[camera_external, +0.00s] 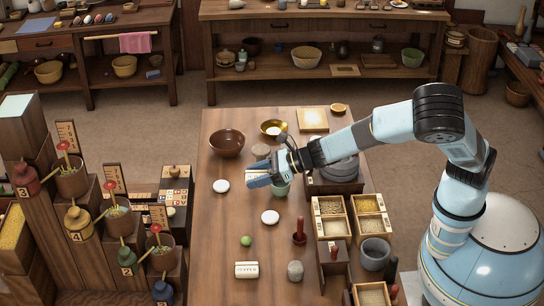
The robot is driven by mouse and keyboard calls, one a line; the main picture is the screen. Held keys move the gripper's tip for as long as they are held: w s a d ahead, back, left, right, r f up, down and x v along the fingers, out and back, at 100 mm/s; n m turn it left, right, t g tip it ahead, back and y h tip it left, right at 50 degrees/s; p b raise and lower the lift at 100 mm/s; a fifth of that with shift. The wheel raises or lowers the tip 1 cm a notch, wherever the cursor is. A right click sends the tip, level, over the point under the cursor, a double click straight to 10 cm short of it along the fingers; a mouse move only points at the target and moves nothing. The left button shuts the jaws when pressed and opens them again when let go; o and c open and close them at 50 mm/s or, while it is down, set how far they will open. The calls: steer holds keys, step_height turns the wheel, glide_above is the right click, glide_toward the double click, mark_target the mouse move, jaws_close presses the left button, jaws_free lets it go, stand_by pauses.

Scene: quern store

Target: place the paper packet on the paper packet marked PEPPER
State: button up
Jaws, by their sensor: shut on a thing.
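My gripper (258,174), with blue fingers, is above the middle-left of the wooden table, shut on a pale paper packet (256,174). The fingers cover much of this packet. A second white paper packet (246,270) lies near the front of the table, well apart from my gripper. It has small dark lettering, too small here for me to read as PEPPER. Nothing lies on top of it. A green cup (281,189) stands just below and right of my gripper, partly hidden.
The table (225,240) has free room at left. Nearby are white discs (270,217), a green ball (246,240), a grey stone (295,270), a red-handled stamp (299,232) and a brown bowl (227,143). Grain boxes (331,230) fill the right.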

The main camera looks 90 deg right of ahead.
steer(key=shift+r, duration=0.5)
steer(key=shift+a+f+n+y, duration=0.3)
steer(key=shift+f+n+y, duration=0.15)
steer(key=shift+f, duration=0.45)
steer(key=shift+s+a+f+y, duration=0.15)
steer(key=shift+a+f+y, duration=0.05)
steer(key=shift+f+y, duration=0.05)
steer(key=s+a+f+n+g+y, duration=0.2)
steer(key=s+a+f+n+y, duration=0.1)
steer(key=a+n+y, duration=0.25)
steer(key=s+a+r+n+g+y, duration=0.5)
steer(key=s+a+n+g+y, duration=0.1)
steer(key=a+n, duration=0.15)
glide_above(247, 267)
steer(key=f, duration=1.4)
steer(key=shift+s, duration=0.25)
steer(key=shift+w+f, duration=0.15)
steer(key=shift+f, duration=0.15)
step_height(247, 267, down, 3)
steer(key=shift+w+f, duration=0.15)
steer(key=shift+f, duration=0.05)
